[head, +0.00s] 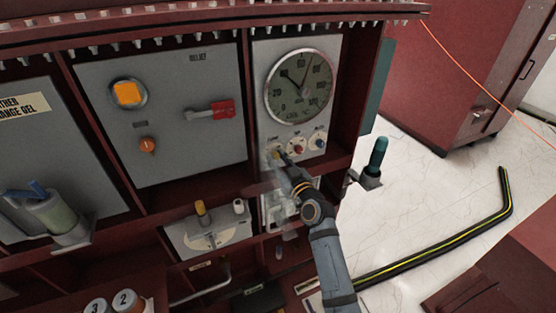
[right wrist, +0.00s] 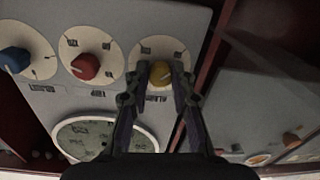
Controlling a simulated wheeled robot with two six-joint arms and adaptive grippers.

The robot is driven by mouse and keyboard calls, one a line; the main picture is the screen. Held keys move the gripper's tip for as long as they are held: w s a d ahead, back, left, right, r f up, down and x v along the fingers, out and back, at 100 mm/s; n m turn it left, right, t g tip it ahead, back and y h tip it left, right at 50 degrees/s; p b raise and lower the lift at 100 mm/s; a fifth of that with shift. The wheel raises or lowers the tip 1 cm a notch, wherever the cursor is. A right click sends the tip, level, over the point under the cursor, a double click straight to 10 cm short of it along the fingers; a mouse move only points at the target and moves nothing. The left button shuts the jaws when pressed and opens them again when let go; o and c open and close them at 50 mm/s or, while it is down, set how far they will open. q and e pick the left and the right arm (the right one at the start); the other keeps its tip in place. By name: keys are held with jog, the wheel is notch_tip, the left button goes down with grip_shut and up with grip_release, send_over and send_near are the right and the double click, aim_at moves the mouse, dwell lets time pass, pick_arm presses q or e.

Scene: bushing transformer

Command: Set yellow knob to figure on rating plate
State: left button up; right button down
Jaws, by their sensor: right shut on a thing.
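The yellow knob (right wrist: 160,75) sits on a round cream dial at the right end of a row of three in the right wrist view. My right gripper (right wrist: 160,70) is shut on it, one finger on each side. A pale pointer line shows on the knob's face, but the dial figures are too small to read. In the head view the yellow knob (head: 276,153) is partly hidden by my right gripper (head: 280,160), below the round gauge (head: 299,87). I cannot make out a rating plate for certain. My left gripper is not in view.
A red knob (head: 298,149) and a blue knob (head: 319,143) sit close beside the yellow one. A teal-handled part (head: 377,157) sticks out at the cabinet's right edge. An orange button (head: 127,94) and red lever (head: 222,109) are on the panel to the left.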

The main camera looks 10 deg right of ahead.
jog(key=m, duration=0.4)
jog(key=shift+m+p, duration=0.5)
jog(key=shift+m, duration=1.7)
jog(key=c, duration=1.1)
grip_release()
jog(key=shift+s+f, duration=0.1)
